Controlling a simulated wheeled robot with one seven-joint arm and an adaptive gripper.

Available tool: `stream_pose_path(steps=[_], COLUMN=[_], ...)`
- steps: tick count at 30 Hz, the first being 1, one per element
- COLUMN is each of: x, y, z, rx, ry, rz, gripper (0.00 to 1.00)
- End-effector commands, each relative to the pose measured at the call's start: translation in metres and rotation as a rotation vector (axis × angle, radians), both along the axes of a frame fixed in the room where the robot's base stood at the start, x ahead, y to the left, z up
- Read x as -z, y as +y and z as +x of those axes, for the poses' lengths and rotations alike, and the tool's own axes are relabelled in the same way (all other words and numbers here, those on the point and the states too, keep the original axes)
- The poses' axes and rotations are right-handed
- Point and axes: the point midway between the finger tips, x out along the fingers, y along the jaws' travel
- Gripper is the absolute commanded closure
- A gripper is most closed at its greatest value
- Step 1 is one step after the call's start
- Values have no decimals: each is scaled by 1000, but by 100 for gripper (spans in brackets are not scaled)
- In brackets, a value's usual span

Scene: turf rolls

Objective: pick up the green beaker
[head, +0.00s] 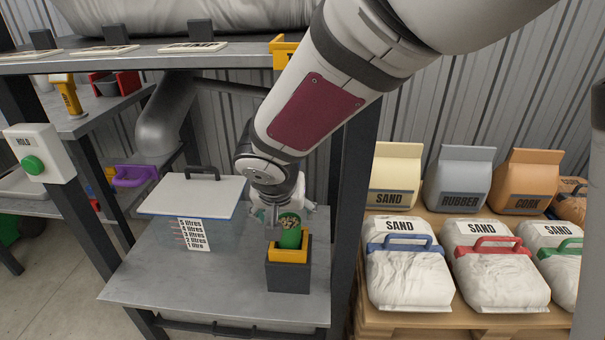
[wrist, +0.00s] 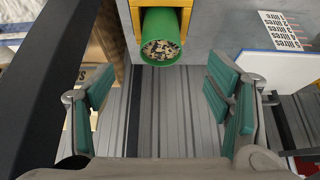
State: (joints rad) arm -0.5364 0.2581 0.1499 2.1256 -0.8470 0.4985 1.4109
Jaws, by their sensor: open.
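The green beaker (head: 290,239) stands upright in a yellow-topped dark holder (head: 288,276) on the grey bench. Its open mouth shows light and dark granules inside. In the wrist view the beaker (wrist: 160,26) is at the top centre, with its mouth facing the camera and the yellow holder (wrist: 135,18) around it.
A lidded clear tank (head: 190,195) with a litre scale (head: 194,236) stands left of the holder. A shelf (head: 150,57) overhangs the bench, and a dark post (head: 352,200) rises at right. Sand bags (head: 408,275) lie on a pallet beyond. The bench front is clear.

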Motion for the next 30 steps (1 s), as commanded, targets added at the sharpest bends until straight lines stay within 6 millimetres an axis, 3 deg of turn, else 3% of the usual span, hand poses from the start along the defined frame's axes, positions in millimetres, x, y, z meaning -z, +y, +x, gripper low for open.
stream_pose_path(steps=[1, 6, 16, 25, 30], x=[12, 36, 52, 86, 89], y=[-1, -1, -1, -1, -1], z=[6, 20, 31, 53, 56], rx=[2, 2, 2, 3, 1], ry=[2, 1, 0, 1, -1], rz=[-1, -1, 0, -1, 0], gripper=[27, 27, 27, 27, 27])
